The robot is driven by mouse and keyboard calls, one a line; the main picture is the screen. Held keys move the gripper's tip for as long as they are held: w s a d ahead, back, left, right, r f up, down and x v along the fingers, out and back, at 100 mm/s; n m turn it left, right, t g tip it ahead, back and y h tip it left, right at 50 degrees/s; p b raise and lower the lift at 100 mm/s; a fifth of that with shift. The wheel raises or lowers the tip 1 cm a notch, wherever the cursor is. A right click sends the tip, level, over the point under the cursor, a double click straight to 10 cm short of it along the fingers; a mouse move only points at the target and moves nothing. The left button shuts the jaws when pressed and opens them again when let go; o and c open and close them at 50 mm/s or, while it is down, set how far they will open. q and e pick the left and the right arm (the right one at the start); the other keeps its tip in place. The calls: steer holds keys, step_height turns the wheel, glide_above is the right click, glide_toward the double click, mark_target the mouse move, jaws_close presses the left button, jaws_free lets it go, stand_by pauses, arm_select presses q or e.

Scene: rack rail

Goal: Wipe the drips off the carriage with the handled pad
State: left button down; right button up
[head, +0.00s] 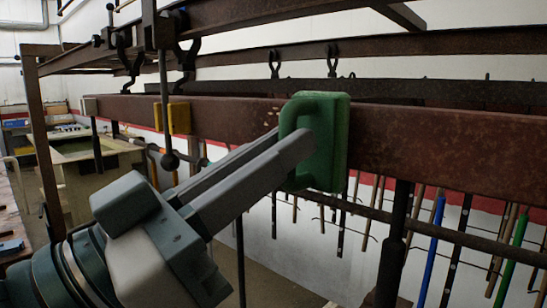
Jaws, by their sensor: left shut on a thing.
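The handled pad (334,140) is a green block with a green handle on its near side, upright in the middle of the head view. My left gripper (298,147) reaches up from the lower left and is shut on the pad's handle. The pad is in front of a long rusty brown beam (440,145), which seems to be the carriage. I cannot tell whether the pad touches it. A few small pale spots (271,114), perhaps drips, show on the beam just left of the pad. The pad hides the beam behind it. My right gripper is not in view.
Several thin rods, including a blue one (431,245), hang below right.

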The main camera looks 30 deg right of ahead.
arm_select(q)
steer(key=shift+a, duration=0.15)
stand_by(0.5)
steer(key=shift+w+a+p, duration=0.2)
steer(key=shift+w+a, duration=0.2)
steer(key=shift+w, duration=0.45)
steer(key=shift+w+a+p, duration=0.15)
steer(key=shift+w+a, duration=0.2)
steer(key=shift+w, duration=0.5)
steer(key=shift+w+a, duration=0.35)
steer(key=shift+w, duration=0.55)
steer(key=shift+w+a, duration=0.35)
steer(key=shift+w, duration=0.5)
steer(key=shift+w, duration=0.1)
